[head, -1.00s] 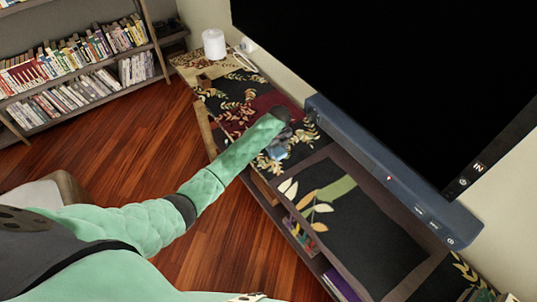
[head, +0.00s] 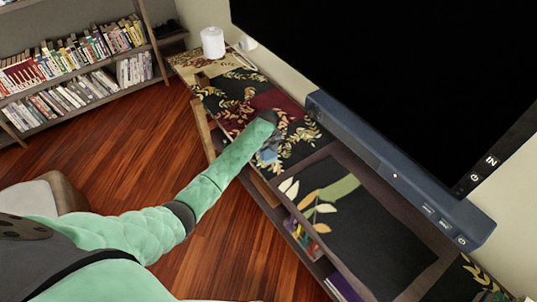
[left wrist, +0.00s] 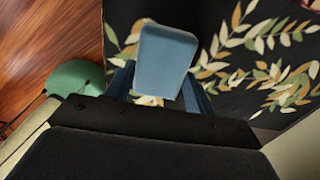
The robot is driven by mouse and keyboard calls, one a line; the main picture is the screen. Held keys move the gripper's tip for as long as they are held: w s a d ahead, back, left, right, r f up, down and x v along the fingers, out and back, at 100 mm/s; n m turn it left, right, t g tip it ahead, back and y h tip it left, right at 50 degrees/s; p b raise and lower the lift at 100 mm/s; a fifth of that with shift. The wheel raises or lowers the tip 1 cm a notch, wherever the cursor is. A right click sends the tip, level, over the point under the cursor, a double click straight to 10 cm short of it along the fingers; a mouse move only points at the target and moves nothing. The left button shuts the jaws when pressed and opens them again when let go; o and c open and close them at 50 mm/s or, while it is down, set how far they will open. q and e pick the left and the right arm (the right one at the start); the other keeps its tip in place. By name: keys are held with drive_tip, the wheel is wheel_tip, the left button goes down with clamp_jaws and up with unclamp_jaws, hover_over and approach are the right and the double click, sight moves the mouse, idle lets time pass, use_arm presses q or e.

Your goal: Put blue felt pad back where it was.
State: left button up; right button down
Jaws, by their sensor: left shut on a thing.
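The blue felt pad (left wrist: 167,58) shows in the left wrist view as a flat, pale blue block with rounded corners. My left gripper (left wrist: 160,82) is shut on it, with one blue finger on each side and the pad's face toward the camera. In the head view my left gripper (head: 268,154) is over the front part of the long cabinet top (head: 258,98), by a black leaf-patterned area. The pad cannot be told clearly from the blue fingers there. Whether the pad touches the surface I cannot tell. My right gripper is not in view.
A large black screen (head: 390,70) stands behind the cabinet, with a blue-grey bar (head: 400,172) along its bottom. A white cylinder (head: 213,42) stands at the cabinet's far end. A bookcase (head: 75,75) is at the far left. Books (head: 303,237) sit below the cabinet top.

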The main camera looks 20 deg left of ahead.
sight(268, 154)
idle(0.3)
use_arm(q)
drive_tip(key=o, duration=0.9)
drive_tip(key=shift+f, duration=0.1)
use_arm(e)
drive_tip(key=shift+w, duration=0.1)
use_arm(q)
drive_tip(key=shift+r+p, duration=0.3)
drive_tip(key=shift+r, duration=0.1)
wheel_tip(268, 154, up, 3)
drive_tip(key=p, duration=0.2)
drive_tip(key=shift+p, duration=0.3)
wheel_tip(268, 154, up, 4)
drive_tip(key=p, duration=0.2)
drive_tip(key=shift+f+p, duration=0.2)
drive_tip(key=shift+p, duration=0.1)
drive_tip(key=shift+r, duration=2.4)
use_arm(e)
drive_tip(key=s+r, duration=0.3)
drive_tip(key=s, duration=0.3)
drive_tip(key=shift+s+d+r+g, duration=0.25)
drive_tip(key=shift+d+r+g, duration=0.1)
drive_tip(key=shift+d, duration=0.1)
